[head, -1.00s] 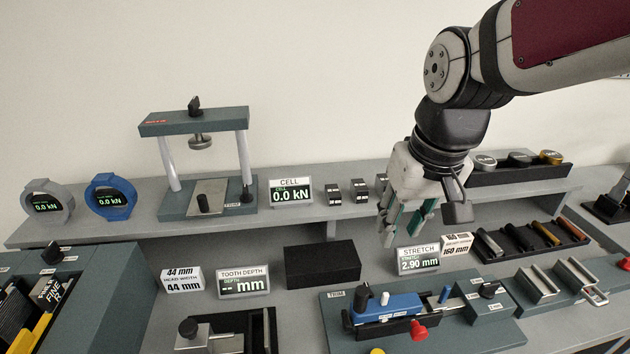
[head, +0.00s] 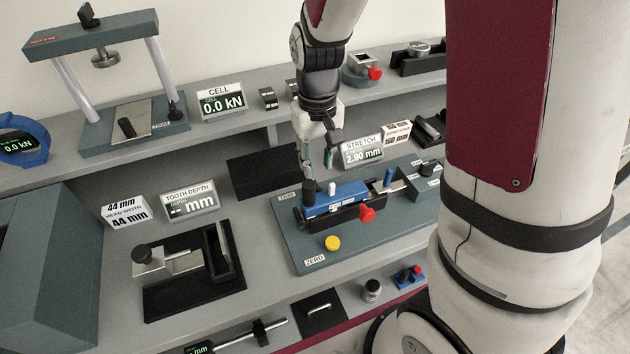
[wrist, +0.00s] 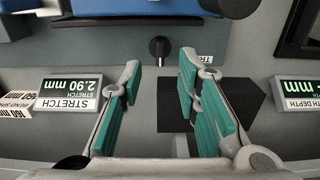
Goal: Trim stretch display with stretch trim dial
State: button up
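The stretch display (head: 362,151) reads 2.90 mm and stands behind the stretch fixture (head: 290,235); it also shows upside down in the wrist view (wrist: 76,93). The stretch trim dial (wrist: 159,47), a small black knob, stands on the fixture's base plate near a partly visible trim label (wrist: 206,58). My gripper (wrist: 159,75) is open and empty, with teal pads. The dial lies ahead of the gap between the fingertips, apart from them. In the head view my gripper (head: 317,167) hangs just behind the fixture's blue block (head: 335,197), and I cannot make out the dial there.
The blue block carries upright posts, and a red knob (head: 367,214) is at its front. A yellow button (head: 332,243) sits on the plate.

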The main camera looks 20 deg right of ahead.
aim_at(317, 186)
notch_tip(317, 186, down, 8)
jog(key=shift+r, duration=0.1)
dwell(0.4)
grip_shut()
